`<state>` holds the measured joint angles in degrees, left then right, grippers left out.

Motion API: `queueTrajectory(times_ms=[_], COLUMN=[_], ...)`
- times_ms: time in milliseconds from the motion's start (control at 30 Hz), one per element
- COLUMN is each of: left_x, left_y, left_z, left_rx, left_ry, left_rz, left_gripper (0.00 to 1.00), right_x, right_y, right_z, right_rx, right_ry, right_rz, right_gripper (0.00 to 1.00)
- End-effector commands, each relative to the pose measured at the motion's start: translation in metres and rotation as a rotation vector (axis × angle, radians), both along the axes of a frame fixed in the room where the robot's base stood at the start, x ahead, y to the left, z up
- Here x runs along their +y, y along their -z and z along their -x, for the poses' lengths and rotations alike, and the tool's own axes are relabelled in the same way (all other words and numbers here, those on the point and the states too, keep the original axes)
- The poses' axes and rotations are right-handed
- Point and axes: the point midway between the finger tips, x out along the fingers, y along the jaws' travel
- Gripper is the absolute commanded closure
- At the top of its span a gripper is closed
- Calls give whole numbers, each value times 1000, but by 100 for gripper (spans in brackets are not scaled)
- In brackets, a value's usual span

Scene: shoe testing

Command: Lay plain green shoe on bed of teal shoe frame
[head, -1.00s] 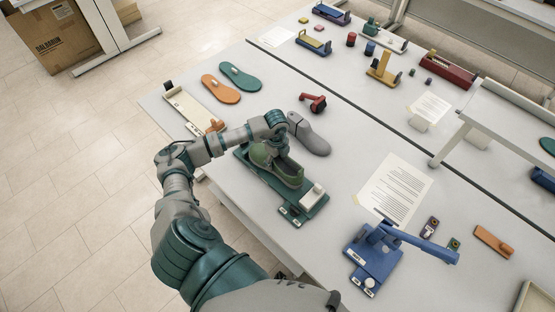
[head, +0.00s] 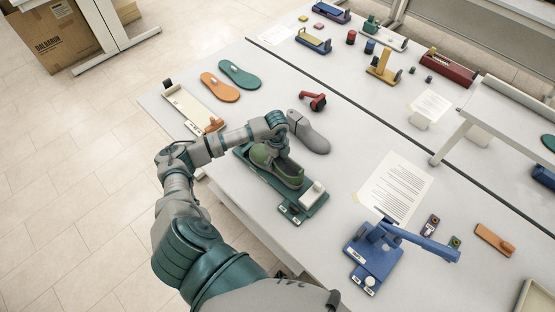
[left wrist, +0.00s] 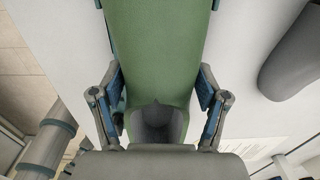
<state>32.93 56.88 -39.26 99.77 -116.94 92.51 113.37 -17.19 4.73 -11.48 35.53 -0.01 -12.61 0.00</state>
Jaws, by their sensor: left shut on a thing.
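The right gripper is not in view.
A grey shoe form (head: 310,134) lies just beyond the frame, with a red tool (head: 313,102) behind it. A cream frame (head: 188,108) stands to the left, near orange and teal insoles. A blue device (head: 375,255) and paper sheet (head: 395,190) lie to the right.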

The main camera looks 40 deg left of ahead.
Motion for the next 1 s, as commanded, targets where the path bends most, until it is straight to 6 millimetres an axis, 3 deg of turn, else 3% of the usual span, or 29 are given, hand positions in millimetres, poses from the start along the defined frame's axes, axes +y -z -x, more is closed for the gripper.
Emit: queueTrajectory(times_ms=[600, 633, 700, 733, 1000], left_x=[-1, -1, 0, 0, 0], left_y=[16, 16, 15, 15, 16], left_z=[0, 0, 0, 0, 0], left_rx=[-1, -1, -1, -1, 1], left_ry=[0, 0, 0, 0, 0], left_rz=[0, 0, 0, 0, 0], left_gripper=[73, 23, 6, 0, 0], right_x=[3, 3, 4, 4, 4], right_y=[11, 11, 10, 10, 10], right_z=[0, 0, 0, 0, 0], right_rx=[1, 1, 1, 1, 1], right_ry=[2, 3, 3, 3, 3], right_rz=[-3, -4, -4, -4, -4], right_gripper=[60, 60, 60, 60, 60])
